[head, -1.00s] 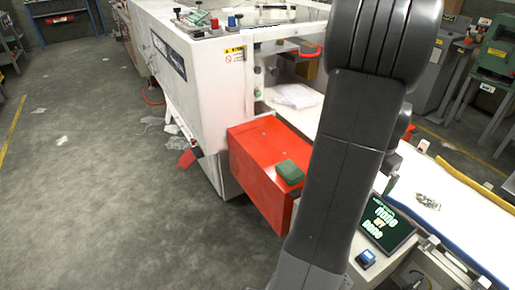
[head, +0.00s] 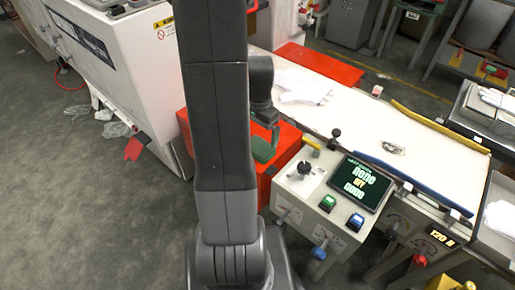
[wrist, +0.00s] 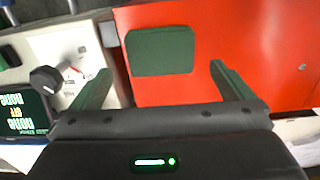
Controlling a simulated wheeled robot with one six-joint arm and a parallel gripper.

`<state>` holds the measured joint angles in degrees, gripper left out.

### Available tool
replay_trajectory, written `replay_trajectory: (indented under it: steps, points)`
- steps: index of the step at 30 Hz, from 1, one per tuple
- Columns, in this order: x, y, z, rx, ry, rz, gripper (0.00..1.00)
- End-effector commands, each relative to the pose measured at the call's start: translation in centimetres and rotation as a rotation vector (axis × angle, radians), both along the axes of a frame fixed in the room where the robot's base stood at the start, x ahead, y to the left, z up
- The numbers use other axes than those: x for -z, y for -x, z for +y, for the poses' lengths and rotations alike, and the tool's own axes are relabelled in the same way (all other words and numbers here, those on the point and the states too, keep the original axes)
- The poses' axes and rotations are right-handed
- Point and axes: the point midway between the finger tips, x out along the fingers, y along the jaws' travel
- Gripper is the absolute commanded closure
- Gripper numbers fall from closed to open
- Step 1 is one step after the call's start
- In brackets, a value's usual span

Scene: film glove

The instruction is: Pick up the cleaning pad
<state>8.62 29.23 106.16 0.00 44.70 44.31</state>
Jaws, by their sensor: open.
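The cleaning pad (wrist: 160,51) is a dark green, rounded rectangular block. It lies flat on top of a red box (wrist: 240,30). In the head view the pad (head: 263,150) shows just below my gripper, partly hidden by it and the arm. My gripper (wrist: 160,68) is open and empty. In the wrist view its two green fingers stand to the left and right of the pad, with the pad's lower edge near the level of the fingertips. I cannot tell the exact height between fingers and pad. In the head view my gripper (head: 270,133) hangs over the red box.
A control panel with a black knob (wrist: 46,79) and a lit screen (head: 357,184) stands right beside the red box. A white conveyor bed (head: 350,115) with blue and yellow edge strips runs behind it. A white machine (head: 120,55) stands at the left. Open floor lies at lower left.

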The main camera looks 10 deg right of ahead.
Motion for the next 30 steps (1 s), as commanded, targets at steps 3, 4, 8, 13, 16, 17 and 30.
replay_trajectory:
  steps: [3,4,8,13,16,17,30]
  points:
    - [1.4,0.0,0.0,0.0,0.0,0.001,0.0]
    - [1.6,0.0,0.0,0.0,0.0,0.001,0.0]
    - [2.1,0.0,0.0,0.0,0.0,-0.001,0.0]
    - [3.8,-0.1,-0.1,0.0,0.0,0.003,0.0]
    - [5.0,-0.1,-0.2,0.001,-0.001,0.004,0.0]
    - [5.4,-0.2,-0.2,0.0,0.0,0.003,0.0]
    - [7.1,-0.3,-0.2,0.0,0.0,-0.001,0.0]
